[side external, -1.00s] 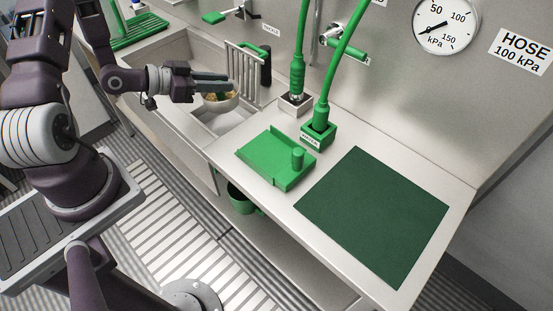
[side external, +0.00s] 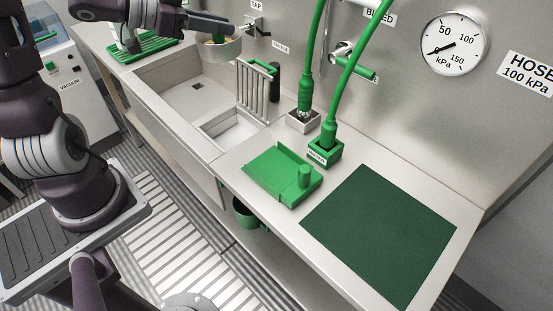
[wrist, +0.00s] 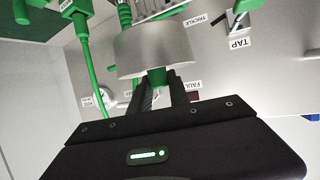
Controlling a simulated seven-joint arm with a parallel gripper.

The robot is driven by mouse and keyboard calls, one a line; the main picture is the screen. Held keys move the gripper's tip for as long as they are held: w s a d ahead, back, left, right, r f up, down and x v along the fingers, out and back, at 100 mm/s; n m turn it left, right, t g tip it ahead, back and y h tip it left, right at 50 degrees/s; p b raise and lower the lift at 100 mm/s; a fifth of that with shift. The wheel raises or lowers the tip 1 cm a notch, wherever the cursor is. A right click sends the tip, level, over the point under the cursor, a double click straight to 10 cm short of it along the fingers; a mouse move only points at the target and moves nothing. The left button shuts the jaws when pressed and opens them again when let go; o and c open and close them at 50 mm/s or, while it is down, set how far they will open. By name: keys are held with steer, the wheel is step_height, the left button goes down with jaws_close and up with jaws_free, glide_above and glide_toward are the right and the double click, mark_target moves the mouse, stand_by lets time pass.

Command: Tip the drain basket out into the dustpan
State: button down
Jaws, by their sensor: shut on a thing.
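The drain basket (side external: 228,49) is a round metal cup, held in the air above the far part of the sink near the back wall. Some brownish contents show at its rim in the side view. My gripper (side external: 232,28) is shut on the basket's green handle. The wrist view shows the basket (wrist: 153,48) just beyond the fingers, with the green handle (wrist: 157,76) between them. The inside of the basket is hidden in the wrist view. The green dustpan (side external: 268,178) lies on the counter right of the sink, well apart from the basket.
The sink (side external: 190,88) is below, with an upright metal rack (side external: 253,92) at its right end. Green hoses (side external: 338,100) stand in holders behind the dustpan. A dark green mat (side external: 380,235) lies clear at right. Wall taps (side external: 256,28) are close behind the basket.

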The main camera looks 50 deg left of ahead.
steer(key=shift+r, duration=0.5)
steer(key=w+d+m+g+h, duration=0.8)
steer(key=w+d, duration=0.4)
steer(key=d, duration=0.4)
steer(key=shift+m+t, duration=0.5)
steer(key=shift+t, duration=0.1)
steer(key=f, duration=0.5)
steer(key=shift+s+d+f, duration=0.1)
steer(key=shift+s, duration=0.2)
steer(key=s+d+f+m+t, duration=0.2)
steer(key=s+f+m, duration=0.3)
steer(key=s+f, duration=0.3)
steer(key=shift+s+f+t, duration=0.35)
steer(key=shift+f+t, duration=0.45)
steer(key=shift+f, duration=0.65)
